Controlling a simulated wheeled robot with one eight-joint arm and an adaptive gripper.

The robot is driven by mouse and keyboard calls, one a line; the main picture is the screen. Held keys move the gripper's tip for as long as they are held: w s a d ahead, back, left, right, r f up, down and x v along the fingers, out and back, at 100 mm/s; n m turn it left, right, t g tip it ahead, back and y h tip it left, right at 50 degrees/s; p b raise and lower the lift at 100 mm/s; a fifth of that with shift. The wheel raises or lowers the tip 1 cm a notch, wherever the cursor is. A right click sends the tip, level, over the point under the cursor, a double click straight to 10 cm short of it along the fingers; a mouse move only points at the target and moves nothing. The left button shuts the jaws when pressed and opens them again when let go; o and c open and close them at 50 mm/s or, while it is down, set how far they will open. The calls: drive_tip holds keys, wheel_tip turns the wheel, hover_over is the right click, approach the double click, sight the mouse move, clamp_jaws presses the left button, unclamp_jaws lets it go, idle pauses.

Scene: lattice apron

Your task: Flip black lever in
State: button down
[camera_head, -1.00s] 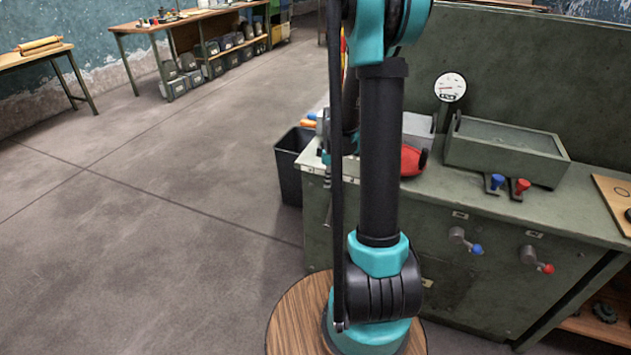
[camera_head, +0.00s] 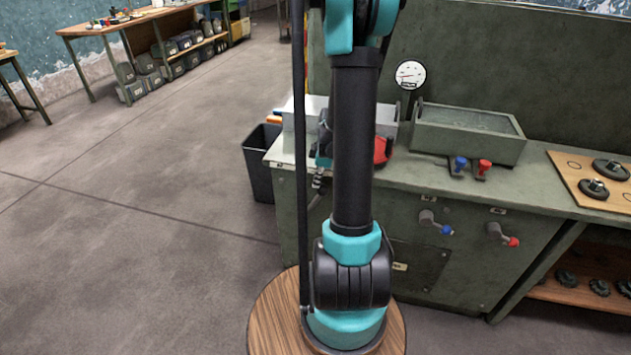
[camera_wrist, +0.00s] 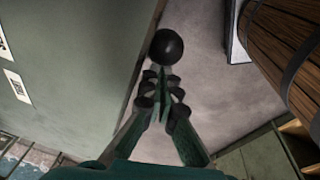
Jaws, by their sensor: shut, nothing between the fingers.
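In the wrist view a round black knob (camera_wrist: 166,47), which looks like the end of the black lever, sits straight ahead of my gripper (camera_wrist: 163,72). My gripper is shut and empty, its fingertips just below the knob in the picture; I cannot tell whether they touch it. The lever's shaft is not clearly visible. In the head view my own arm covers the left part of the green cabinet front (camera_head: 400,225), and I cannot make out the black lever there. A blue-tipped lever (camera_head: 434,221) and a red-tipped lever (camera_head: 502,234) are on the cabinet front to the right.
A green box (camera_head: 468,135), a gauge (camera_head: 410,74) and small blue and red knobs are on the worktop. A black bin (camera_head: 258,165) stands left of the cabinet. A board with dark discs (camera_head: 585,180) lies at right. The floor at left is clear.

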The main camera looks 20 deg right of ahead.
drive_tip(key=shift+s+d+f, duration=0.2)
drive_tip(key=shift+s+d, duration=0.2)
drive_tip(key=shift+s, duration=0.05)
drive_tip(key=shift+w+a+r, duration=0.2)
drive_tip(key=shift+a+r, duration=0.05)
drive_tip(key=shift+a, duration=0.1)
drive_tip(key=w+a+v, duration=0.1)
drive_tip(key=v, duration=1)
drive_tip(key=shift+a+r, duration=0.3)
drive_tip(key=shift+a, duration=0.05)
drive_tip(key=shift+s, duration=0.1)
drive_tip(key=s+a+f+m+t, duration=0.1)
drive_tip(key=s+a+f+m, duration=0.1)
drive_tip(key=s+a+m, duration=0.3)
drive_tip(key=s+a+f+m+t+h, duration=0.1)
drive_tip(key=s+a+f+m, duration=0.2)
drive_tip(key=s+a+m, duration=0.3)
drive_tip(key=s+m, duration=0.2)
drive_tip(key=s, duration=0.3)
drive_tip(key=shift+s+h, duration=0.3)
drive_tip(key=shift+a+f, duration=0.1)
